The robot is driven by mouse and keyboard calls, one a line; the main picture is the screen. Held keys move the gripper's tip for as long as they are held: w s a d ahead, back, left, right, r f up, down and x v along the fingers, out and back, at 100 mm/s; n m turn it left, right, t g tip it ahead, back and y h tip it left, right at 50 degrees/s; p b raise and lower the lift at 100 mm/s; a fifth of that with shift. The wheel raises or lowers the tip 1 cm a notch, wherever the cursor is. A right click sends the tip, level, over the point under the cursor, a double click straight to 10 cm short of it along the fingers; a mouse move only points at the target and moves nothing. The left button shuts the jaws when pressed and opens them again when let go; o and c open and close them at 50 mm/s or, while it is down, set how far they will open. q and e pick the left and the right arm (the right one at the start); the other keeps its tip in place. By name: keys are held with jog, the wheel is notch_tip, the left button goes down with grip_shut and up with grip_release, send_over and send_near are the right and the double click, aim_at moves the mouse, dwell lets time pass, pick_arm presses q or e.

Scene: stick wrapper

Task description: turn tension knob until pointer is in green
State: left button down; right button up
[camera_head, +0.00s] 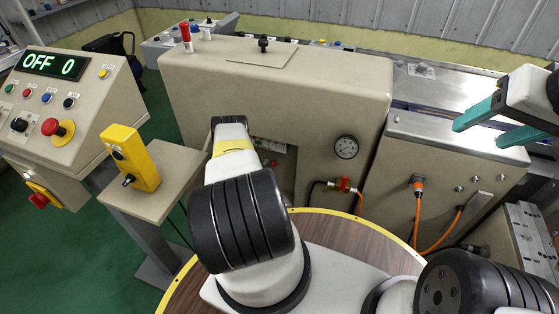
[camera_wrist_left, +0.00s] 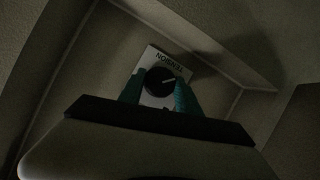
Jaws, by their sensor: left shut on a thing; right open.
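The tension knob (camera_wrist_left: 158,80) is a round black knob on a white plate with the word TENSION (camera_wrist_left: 168,60), which appears upside down in the left wrist view. A pale line on the knob points right and slightly up. My left gripper (camera_wrist_left: 158,92) has its teal fingers on either side of the knob and is shut on it. In the head view my left arm reaches into the beige machine, hiding the knob and fingers. No green zone can be made out around the knob. My right gripper (camera_head: 496,124) is open and empty above the right housing.
The beige machine (camera_head: 290,90) carries a round gauge (camera_head: 346,147), too small to read, and a red valve (camera_head: 342,184). A control panel (camera_head: 65,95) reads OFF 0 at left, beside a yellow box (camera_head: 132,160). Dark recess walls surround my left gripper.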

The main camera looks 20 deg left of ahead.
pick_arm(q)
jog(key=c, duration=0.9)
grip_release()
jog(key=shift+a, duration=0.1)
jog(key=shift+o, duration=0.2)
jog(key=v, duration=0.7)
jog(key=shift+s, duration=0.25)
jog(key=shift+r, duration=0.1)
